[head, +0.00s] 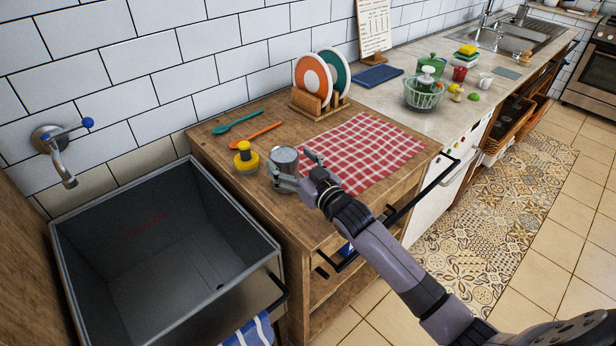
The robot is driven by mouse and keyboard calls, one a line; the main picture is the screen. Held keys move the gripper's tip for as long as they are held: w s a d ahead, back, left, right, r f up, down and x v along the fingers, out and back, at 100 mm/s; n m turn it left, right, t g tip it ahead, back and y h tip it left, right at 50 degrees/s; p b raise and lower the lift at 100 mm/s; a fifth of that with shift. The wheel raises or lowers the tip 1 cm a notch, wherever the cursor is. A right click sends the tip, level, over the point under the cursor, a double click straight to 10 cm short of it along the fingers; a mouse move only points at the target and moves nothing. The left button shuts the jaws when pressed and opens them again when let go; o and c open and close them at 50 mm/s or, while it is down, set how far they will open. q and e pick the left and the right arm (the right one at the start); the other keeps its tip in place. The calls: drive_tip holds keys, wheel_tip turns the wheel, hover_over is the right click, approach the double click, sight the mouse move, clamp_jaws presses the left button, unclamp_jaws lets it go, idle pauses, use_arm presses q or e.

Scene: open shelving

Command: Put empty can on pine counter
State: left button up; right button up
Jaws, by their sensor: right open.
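A silver-grey empty can (285,158) stands upright on the wooden pine counter (222,149), near its front left corner. My right gripper (294,168) reaches in from the lower right, open, with its fingers around the can, one at the front left and one at the right. I cannot tell whether the fingers touch it. The can's lower part is partly hidden by the gripper. My left gripper is not in view.
A yellow-topped jar (245,158) stands close left of the can. Teal (238,121) and orange (256,134) spoons lie behind. A red checkered cloth (362,150) covers the right part. A plate rack (318,103) stands behind. A deep grey sink (170,250) lies left.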

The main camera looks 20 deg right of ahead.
drive_tip(key=v, duration=0.9)
drive_tip(key=shift+b, duration=0.4)
drive_tip(key=shift+s, duration=0.1)
